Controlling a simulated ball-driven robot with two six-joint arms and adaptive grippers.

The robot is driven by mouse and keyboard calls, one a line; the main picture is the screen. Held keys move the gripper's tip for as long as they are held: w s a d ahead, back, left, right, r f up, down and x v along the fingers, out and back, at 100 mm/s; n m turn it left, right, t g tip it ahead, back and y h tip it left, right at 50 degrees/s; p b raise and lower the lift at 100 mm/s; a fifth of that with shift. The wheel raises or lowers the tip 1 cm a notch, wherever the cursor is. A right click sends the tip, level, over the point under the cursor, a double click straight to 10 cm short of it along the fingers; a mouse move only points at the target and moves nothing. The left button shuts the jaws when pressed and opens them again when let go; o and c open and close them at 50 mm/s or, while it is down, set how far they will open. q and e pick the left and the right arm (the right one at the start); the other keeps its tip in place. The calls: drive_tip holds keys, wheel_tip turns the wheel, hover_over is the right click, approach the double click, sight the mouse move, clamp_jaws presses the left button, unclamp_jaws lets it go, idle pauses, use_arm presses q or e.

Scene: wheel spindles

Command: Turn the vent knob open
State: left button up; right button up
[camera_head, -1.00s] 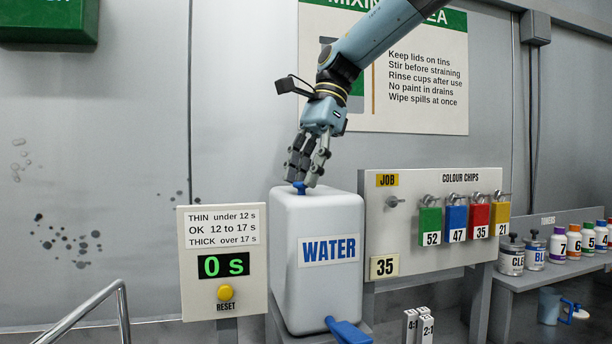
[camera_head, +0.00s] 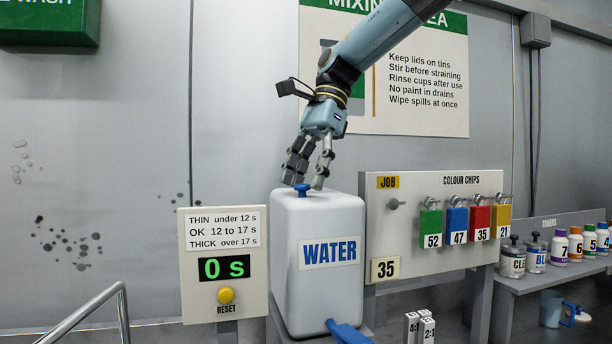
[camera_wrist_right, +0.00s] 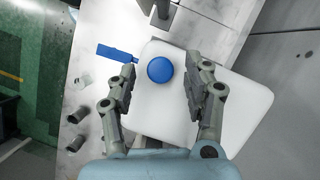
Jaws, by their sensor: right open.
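The blue vent knob (camera_head: 301,189) sits on top of the white water container (camera_head: 290,250), which carries a "WATER" label. It also shows as a round blue cap in the right wrist view (camera_wrist_right: 160,69). My right gripper (camera_head: 305,184) is just above the container top, pointing down, with its fingers apart. In the wrist view my right gripper (camera_wrist_right: 160,95) has one finger on either side of the knob, with clear gaps to it. A blue tap (camera_head: 346,331) is low on the container's front; it also shows in the wrist view (camera_wrist_right: 116,52). My left gripper is not in view.
A timer panel (camera_head: 224,265) reading "0 s" with a yellow reset button stands close left of the container. A board with colour chips (camera_head: 436,225) is close on the right. Tins and bottles (camera_head: 576,243) stand on a shelf at the far right.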

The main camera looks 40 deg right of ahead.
drive_tip(key=v, duration=1.2)
drive_tip(key=shift+a, duration=0.1)
